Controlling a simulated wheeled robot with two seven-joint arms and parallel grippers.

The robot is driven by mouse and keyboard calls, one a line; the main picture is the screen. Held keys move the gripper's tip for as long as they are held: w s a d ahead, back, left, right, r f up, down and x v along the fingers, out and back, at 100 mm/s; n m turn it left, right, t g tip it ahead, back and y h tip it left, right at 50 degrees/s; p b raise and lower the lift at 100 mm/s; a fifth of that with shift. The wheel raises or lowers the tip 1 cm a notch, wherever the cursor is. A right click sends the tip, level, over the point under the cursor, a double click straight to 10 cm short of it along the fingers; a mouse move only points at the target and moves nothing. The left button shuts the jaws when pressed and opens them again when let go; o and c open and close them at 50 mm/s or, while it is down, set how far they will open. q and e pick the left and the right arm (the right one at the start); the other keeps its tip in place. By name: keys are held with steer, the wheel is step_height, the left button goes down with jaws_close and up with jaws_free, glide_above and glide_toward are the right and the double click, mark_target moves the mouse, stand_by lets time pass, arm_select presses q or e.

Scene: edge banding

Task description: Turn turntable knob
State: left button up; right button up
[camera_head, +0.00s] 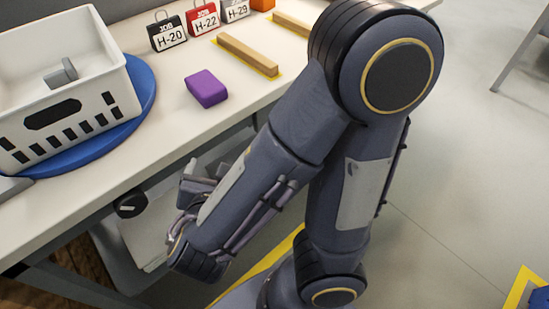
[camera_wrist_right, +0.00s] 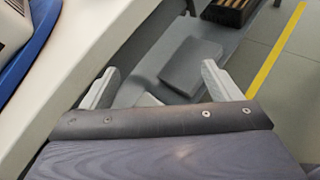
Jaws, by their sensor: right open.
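A black round knob (camera_head: 130,203) sits below the front edge of the table, left of my right arm. The blue round turntable (camera_head: 145,90) lies on the table under a white basket (camera_head: 95,38); its blue rim also shows in the right wrist view (camera_wrist_right: 38,42). My right gripper (camera_wrist_right: 160,86) is open and empty, with its two pale fingers wide apart beside the table edge. In the head view it is mostly hidden behind my forearm, to the right of the knob and apart from it. The knob does not show in the wrist view. My left gripper is not in view.
The white table (camera_head: 165,122) has its front edge close to my right gripper. A purple block (camera_head: 206,88), a wooden bar (camera_head: 247,54) and several labelled job tags (camera_head: 168,34) lie or stand on it. A grey block (camera_head: 61,74) is in the basket.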

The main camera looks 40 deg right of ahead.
steer(key=s+d+r+m+g+y+p, duration=0.5)
steer(key=s+m+g+p, duration=0.4)
steer(key=m, duration=0.5)
steer(key=shift+s+d+r+m+p, duration=0.4)
steer(key=shift+s+d+r+p, duration=0.1)
steer(key=shift+s+d+p, duration=0.25)
steer(key=shift+w+a, duration=0.1)
steer(key=shift+w, duration=0.05)
steer(key=shift+c, duration=0.3)
